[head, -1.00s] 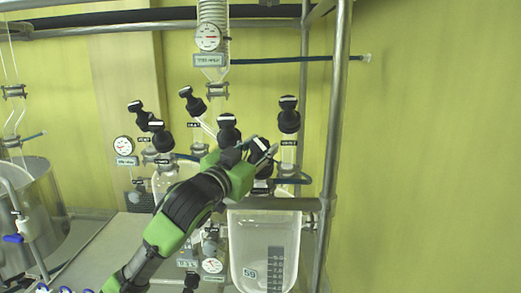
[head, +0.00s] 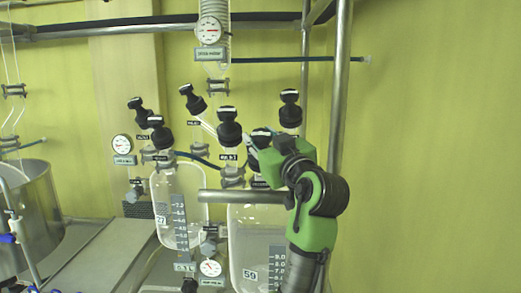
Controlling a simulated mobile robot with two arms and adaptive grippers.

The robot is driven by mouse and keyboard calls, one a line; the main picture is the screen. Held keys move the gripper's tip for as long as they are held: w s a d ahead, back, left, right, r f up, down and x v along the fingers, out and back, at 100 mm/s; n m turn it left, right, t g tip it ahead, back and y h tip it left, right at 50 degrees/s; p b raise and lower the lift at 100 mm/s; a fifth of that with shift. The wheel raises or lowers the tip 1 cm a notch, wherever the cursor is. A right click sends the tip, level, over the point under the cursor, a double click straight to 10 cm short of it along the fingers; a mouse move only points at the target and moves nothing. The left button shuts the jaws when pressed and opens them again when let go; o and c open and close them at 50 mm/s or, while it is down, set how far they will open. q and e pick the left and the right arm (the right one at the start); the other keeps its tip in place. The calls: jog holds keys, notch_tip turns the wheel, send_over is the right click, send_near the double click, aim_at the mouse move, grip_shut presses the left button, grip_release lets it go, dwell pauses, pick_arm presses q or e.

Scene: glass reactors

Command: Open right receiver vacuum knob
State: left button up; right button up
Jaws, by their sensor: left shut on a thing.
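My left gripper (head: 256,148) is at a black knob (head: 261,137) with a pale top, above the right glass receiver (head: 245,245). It is shut on this knob, though my green and black wrist hides most of the fingers and the knob's lower part. The knob's label is hidden. Another black knob (head: 290,110) stands just behind to the right, and one (head: 228,125) stands to the left; both are clear of the gripper. My right gripper is not in view.
The left receiver (head: 178,210) has black knobs and a round gauge (head: 122,144) beside it. A grey metal pole (head: 340,90) rises close to the right of my wrist. A horizontal metal bar (head: 240,196) runs below the knobs. The wall side at right is free.

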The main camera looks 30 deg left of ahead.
pick_arm(q)
jog(key=n+g, duration=0.2)
jog(key=n+g+y+b, duration=0.1)
jog(key=n+g, duration=0.1)
jog(key=g, duration=0.1)
jog(key=shift+y, duration=0.3)
jog(key=shift+n+g, duration=1.5)
jog(key=shift+g, duration=0.1)
jog(key=shift+f, duration=0.1)
jog(key=o, duration=1.1)
jog(key=d, duration=0.4)
jog(key=s+d, duration=0.1)
jog(key=d, duration=0.3)
jog(key=s+d, duration=0.1)
jog(key=d, duration=0.2)
jog(key=shift+d+r, duration=0.2)
jog(key=shift+d, duration=0.2)
